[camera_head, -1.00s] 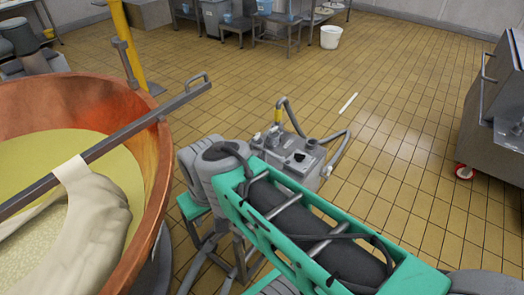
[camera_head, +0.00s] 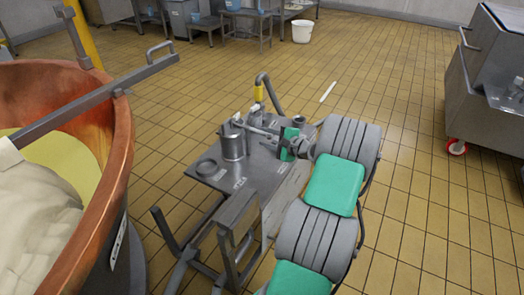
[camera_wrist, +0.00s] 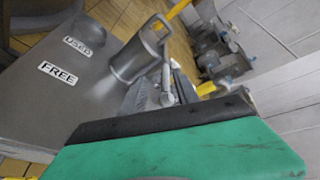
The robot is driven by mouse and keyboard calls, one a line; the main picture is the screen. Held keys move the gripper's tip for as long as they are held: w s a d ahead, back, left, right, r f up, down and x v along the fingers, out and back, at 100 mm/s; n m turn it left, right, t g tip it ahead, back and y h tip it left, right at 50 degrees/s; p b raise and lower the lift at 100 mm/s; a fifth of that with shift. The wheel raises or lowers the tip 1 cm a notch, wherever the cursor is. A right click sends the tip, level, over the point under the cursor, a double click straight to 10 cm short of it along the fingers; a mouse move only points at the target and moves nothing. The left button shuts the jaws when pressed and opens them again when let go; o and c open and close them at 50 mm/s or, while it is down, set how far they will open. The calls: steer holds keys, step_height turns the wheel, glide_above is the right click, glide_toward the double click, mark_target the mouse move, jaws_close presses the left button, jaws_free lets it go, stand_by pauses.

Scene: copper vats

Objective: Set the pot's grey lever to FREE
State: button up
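The metal pot (camera_head: 233,143) stands upright on a grey worktable (camera_head: 262,172). In the wrist view the pot (camera_wrist: 138,58) looks tilted, with a thin grey lever (camera_wrist: 167,78) along its right side. A FREE label (camera_wrist: 58,73) and a USED label (camera_wrist: 78,47) lie on the grey surface to the pot's left. I cannot tell which label the lever is set to. My gripper (camera_head: 284,143) is just right of the pot, low over the worktable. Its green part fills the bottom of the wrist view. Its fingertips are not clear, and I cannot tell whether it touches the lever.
A copper vat (camera_head: 100,130) with pale curd stands at the left, with a metal bar (camera_head: 110,90) across it. A steel cart (camera_head: 455,105) is at the right. Tiled floor lies open between.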

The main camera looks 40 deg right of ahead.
mark_target(266, 135)
steer(key=shift+s+d+f+m+t+h, duration=0.2)
steer(key=shift+s+d+f+m, duration=0.15)
steer(key=shift+d, duration=0.25)
steer(key=shift+s+d+f+m+t+h, duration=0.1)
steer(key=shift+s+d+f+m+h, duration=0.1)
steer(key=shift+s+d+f+m, duration=0.25)
steer(key=shift+w+d+r, duration=0.15)
steer(key=shift+w+d, duration=0.1)
steer(key=shift+d, duration=0.05)
steer(key=b+x, duration=0.1)
steer(key=x, duration=0.6)
steer(key=shift+w+r+b, duration=0.1)
steer(key=shift+w+b, duration=0.1)
steer(key=shift+b, duration=0.15)
steer(key=shift+c, duration=0.4)
jaws_close()
steer(key=shift+a, duration=0.1)
